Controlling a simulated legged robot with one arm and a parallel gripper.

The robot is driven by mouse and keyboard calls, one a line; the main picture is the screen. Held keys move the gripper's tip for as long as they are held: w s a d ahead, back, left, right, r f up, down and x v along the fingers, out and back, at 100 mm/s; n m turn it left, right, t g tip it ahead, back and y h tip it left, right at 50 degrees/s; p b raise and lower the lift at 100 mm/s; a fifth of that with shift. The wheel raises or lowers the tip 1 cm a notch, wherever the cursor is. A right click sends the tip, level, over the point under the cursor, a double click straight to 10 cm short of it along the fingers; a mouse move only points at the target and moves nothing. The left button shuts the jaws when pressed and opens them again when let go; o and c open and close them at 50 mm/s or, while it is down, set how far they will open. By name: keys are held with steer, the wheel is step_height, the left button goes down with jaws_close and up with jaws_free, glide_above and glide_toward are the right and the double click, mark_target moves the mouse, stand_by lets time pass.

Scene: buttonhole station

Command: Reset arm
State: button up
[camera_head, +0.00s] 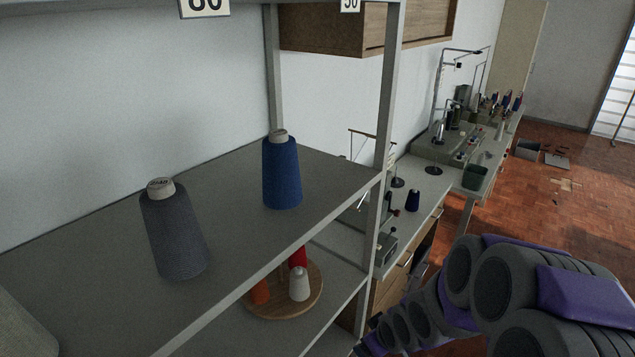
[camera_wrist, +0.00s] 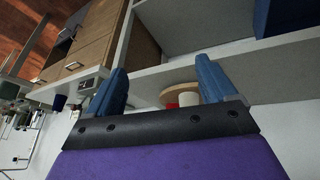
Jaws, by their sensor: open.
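My arm, grey and purple, reaches along the lower right of the head view; its gripper is out of sight there. In the wrist view my gripper (camera_wrist: 160,88) shows two blue fingers spread wide apart with nothing between them. The shelf edge and a round wooden tray (camera_wrist: 176,90) with a white and a red item appear beyond the fingers. The gripper looks apart from the shelf, but the exact gap is hard to tell.
A grey shelf unit (camera_head: 100,240) holds a grey thread cone (camera_head: 175,235) and a blue thread cone (camera_head: 282,175). Below, a wooden tray (camera_head: 310,303) carries orange, red and white cones. A workbench (camera_head: 425,190) with machines runs behind. Red floor (camera_head: 575,205) lies open at right.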

steer(key=s+r+m+g+b, duration=0.2)
steer(key=s+r, duration=0.3)
steer(key=s, duration=0.9)
steer(key=s+r+m+g+h+b, duration=0.1)
steer(key=s+r+m+g, duration=0.3)
steer(key=s, duration=1.1)
steer(key=shift+d+r+m+g+h+b, duration=0.3)
steer(key=shift+r+m+g+b, duration=0.15)
steer(key=shift+r+b, duration=0.35)
